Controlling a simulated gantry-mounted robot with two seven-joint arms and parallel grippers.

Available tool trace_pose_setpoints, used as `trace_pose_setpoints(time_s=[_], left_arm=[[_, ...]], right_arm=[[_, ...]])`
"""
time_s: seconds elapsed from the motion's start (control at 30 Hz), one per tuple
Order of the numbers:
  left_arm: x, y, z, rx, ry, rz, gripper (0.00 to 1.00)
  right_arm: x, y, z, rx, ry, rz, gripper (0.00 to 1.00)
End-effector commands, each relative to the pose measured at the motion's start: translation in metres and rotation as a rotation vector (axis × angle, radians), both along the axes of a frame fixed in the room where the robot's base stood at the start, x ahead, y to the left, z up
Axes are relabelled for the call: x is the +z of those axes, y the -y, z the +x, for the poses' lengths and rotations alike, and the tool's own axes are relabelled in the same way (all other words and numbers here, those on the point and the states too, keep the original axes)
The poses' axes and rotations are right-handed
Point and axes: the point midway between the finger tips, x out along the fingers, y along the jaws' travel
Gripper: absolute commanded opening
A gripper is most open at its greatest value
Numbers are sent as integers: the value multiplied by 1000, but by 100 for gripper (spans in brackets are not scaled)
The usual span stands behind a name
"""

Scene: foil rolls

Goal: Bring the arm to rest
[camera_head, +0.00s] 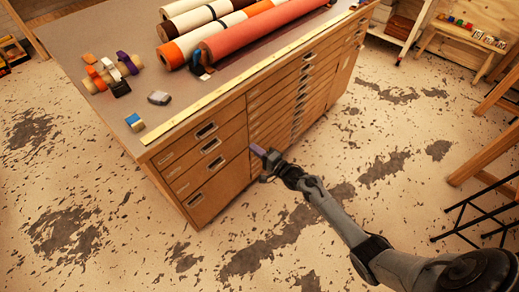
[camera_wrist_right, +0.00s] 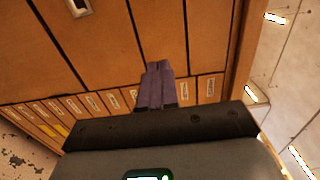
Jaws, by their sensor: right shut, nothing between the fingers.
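My right arm comes in from the lower right of the head view. Its gripper (camera_head: 262,153) is in front of the drawer side of the wooden cabinet (camera_head: 222,180), below the top edge. In the right wrist view the two purple fingers (camera_wrist_right: 155,85) are together and empty, with drawer fronts (camera_wrist_right: 95,40) filling the view beyond them. I cannot tell from these views whether the fingertips touch the drawers. My left gripper is in neither view.
Foil rolls (camera_head: 250,38) lie on the cabinet top, with a yellow measuring strip (camera_head: 235,85) along its front edge. Small rolls and blocks (camera_head: 112,72) sit at the left. A wooden bench (camera_head: 462,40) and a dark metal stand (camera_head: 480,215) are at the right. The floor (camera_head: 230,240) before the cabinet is clear.

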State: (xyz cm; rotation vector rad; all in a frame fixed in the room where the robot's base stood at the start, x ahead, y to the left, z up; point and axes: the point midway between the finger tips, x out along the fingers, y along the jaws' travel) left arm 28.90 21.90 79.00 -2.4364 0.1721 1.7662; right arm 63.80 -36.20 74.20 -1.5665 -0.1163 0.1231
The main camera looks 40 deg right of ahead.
Motion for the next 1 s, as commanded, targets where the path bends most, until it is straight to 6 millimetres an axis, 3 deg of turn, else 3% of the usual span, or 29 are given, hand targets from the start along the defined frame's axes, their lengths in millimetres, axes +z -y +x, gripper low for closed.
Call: trace_pose_setpoints(time_s=[0.27, 0.37, 0.53, 0.6, 0.77, 0.87, 1.0], left_arm=[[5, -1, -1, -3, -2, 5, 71], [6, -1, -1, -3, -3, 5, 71], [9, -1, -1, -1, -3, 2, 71], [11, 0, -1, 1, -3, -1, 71], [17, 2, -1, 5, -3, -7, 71], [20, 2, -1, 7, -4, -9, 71], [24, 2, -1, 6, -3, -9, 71]], right_arm=[[-4, 2, -20, 0, -8, 0, 0], [-17, 2, -31, 1, -32, 1, 0], [-55, -9, -68, 14, -104, 8, 0], [-66, -24, -91, 36, -127, 9, 0], [-62, -72, -139, 87, -185, -43, 0], [-54, -100, -164, 113, -259, -167, 0], [-30, -134, -202, 169, -383, -436, 0]])
